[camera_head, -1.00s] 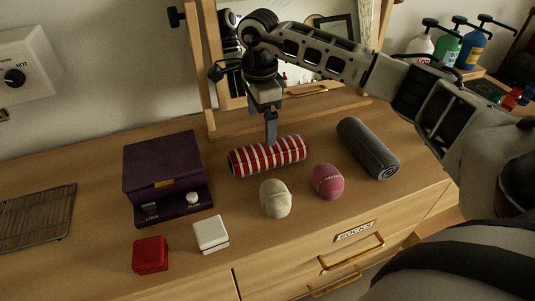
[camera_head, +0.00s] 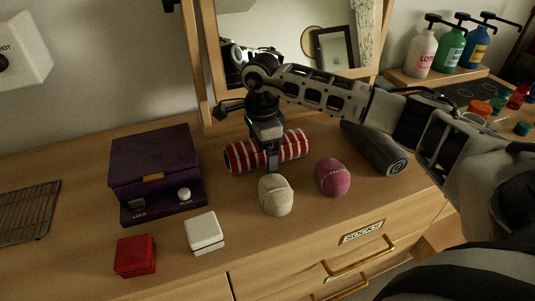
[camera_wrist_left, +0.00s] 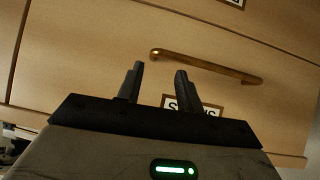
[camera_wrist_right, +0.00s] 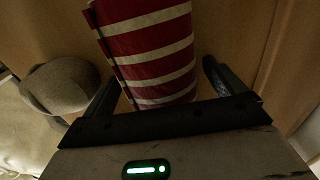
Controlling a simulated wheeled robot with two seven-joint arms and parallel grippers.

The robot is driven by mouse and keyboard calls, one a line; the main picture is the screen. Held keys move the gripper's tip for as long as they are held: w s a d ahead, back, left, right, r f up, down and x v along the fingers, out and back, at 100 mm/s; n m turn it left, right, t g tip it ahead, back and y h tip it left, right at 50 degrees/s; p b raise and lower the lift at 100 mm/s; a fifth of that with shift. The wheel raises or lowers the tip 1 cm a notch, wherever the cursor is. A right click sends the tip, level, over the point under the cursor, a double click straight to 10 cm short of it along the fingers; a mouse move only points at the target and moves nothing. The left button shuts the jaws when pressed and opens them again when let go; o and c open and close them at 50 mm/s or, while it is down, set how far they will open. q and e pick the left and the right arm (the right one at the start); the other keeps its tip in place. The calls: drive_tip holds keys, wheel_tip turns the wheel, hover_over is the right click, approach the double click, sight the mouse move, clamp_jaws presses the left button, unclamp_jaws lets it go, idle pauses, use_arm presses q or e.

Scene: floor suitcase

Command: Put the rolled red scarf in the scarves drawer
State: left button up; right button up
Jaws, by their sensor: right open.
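The rolled red scarf (camera_head: 240,158) with white stripes lies on the dresser top (camera_head: 75,270). My right gripper (camera_head: 272,163) reaches down over its middle, fingers pointing at the dresser top. In the right wrist view the scarf (camera_wrist_right: 150,42) lies between the open, spread fingers; whether they touch it I cannot tell. My left gripper (camera_wrist_left: 159,71) shows only in its wrist view, open and empty, before a drawer front with a brass handle (camera_wrist_left: 205,66). That drawer's label (camera_wrist_left: 205,107) is partly hidden by a finger. In the head view a drawer label (camera_head: 362,232) reads SOCKS.
A cream roll (camera_head: 276,196) and a pink roll (camera_head: 332,177) lie just in front of the scarf. A grey roll (camera_head: 375,150) lies right under my right arm. A purple box (camera_head: 155,165), white box (camera_head: 205,233) and red box (camera_head: 135,256) stand left. A mirror (camera_head: 275,30) stands behind.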

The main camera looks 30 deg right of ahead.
drive_tip(key=shift+r, duration=0.1)
drive_tip(key=c, duration=1.2)
drive_tip(key=shift+r, duration=0.1)
